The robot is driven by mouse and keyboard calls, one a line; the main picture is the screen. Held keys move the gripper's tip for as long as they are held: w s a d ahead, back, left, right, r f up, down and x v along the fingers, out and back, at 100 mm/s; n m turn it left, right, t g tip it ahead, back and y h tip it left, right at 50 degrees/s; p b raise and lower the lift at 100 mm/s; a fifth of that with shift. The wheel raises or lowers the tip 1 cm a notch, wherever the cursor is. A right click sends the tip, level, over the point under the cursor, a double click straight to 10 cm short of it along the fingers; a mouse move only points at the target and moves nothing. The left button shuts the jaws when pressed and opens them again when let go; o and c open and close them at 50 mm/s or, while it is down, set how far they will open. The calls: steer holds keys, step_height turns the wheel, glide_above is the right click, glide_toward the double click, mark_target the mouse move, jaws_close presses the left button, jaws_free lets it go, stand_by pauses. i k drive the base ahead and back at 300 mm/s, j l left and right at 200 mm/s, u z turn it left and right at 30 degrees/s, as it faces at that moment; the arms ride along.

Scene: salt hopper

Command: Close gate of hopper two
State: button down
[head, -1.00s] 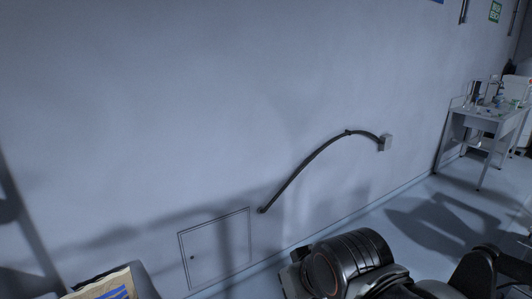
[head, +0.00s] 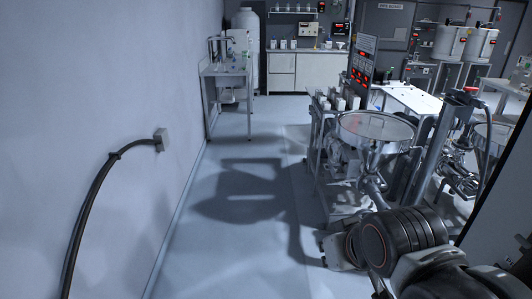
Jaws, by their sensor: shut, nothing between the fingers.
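A shiny metal hopper (head: 374,158) with a wide round top and a narrowing cone stands on a frame at the right of the head view. A second round-topped metal hopper (head: 496,146) stands further right, partly hidden by a grey upright post and cut by a dark panel. I see no number that tells which is hopper two. Neither gate can be made out. Part of my arm crosses the lower right, in front of the near hopper's base. My gripper is not in view.
A white wall with a black cable (head: 88,215) runs along the left. A small bench (head: 226,71) stands against it. A dark panel (head: 503,210) edges the far right. A red-lit display board (head: 362,62) stands behind the near hopper. The floor between wall and hopper is clear.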

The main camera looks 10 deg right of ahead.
mark_target(336, 170)
steer(key=i+j+z, duration=0.1)
steer(key=i+z, duration=0.3)
steer(key=i+j+z, duration=0.2)
steer(key=i+z, duration=0.2)
steer(key=i+j, duration=0.15)
steer(key=i, duration=0.35)
steer(key=i+j, duration=0.15)
steer(key=i, duration=0.35)
steer(key=i+j+z, duration=0.1)
steer(key=i, duration=0.4)
steer(key=i+j, duration=0.25)
steer(key=i, duration=0.25)
